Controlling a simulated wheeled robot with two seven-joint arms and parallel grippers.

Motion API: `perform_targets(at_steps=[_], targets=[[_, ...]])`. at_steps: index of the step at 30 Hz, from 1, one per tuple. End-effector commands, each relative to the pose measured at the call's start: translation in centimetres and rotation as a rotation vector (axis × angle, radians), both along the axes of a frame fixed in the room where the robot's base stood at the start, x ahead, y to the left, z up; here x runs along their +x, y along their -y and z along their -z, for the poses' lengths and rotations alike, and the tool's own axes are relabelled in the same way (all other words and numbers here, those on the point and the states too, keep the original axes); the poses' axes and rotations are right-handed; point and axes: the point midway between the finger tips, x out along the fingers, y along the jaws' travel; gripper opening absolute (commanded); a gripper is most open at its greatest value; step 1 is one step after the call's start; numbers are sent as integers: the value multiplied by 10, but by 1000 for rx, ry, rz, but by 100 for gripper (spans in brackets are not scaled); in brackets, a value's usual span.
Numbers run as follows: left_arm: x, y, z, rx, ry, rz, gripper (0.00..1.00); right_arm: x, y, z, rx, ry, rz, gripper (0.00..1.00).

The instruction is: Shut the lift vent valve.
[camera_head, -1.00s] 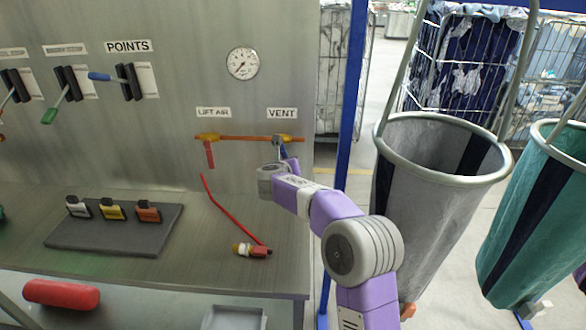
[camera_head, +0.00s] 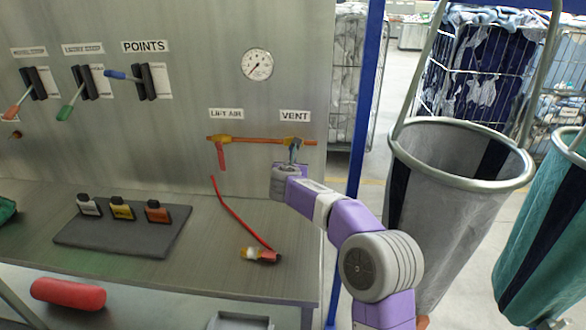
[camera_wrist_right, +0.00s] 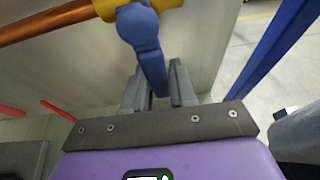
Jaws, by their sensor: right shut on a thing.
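The lift vent valve sits on the copper pipe (camera_head: 263,140) under the VENT label (camera_head: 295,116). It has a yellow body and a blue lever (camera_head: 294,150). The lever hangs down from the body, roughly across the pipe. In the right wrist view the blue lever (camera_wrist_right: 150,55) runs down between the two grey fingers of my right gripper (camera_wrist_right: 160,88). My right gripper (camera_head: 291,165) is shut on the lever's lower part, which the fingers partly hide. My left gripper is not in view.
Left of the vent, a LIFT AIR valve with a red lever (camera_head: 221,157) hangs on the same pipe. A round gauge (camera_head: 257,64) is above. A red hose (camera_head: 238,215) lies against panel and bench. A blue post (camera_head: 365,100) and a grey sling bag (camera_head: 440,200) stand right.

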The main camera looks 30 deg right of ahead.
Motion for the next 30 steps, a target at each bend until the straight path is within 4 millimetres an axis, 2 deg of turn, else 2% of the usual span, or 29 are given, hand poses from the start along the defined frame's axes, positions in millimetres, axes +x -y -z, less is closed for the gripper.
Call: perform_targets(at_steps=[3, 4, 8, 19, 30], targets=[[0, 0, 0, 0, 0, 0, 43, 0, -2, 0, 8, 2, -1, 0], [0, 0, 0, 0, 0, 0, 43, 0, -2, 0, 8, 2, -1, 29], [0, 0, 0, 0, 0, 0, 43, 0, -1, 0, 6, 1, -1, 47], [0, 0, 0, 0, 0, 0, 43, -5, -4, -3, 3, 2, -2, 47], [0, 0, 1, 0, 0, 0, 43, -49, -32, -25, 4, 2, -3, 47]])
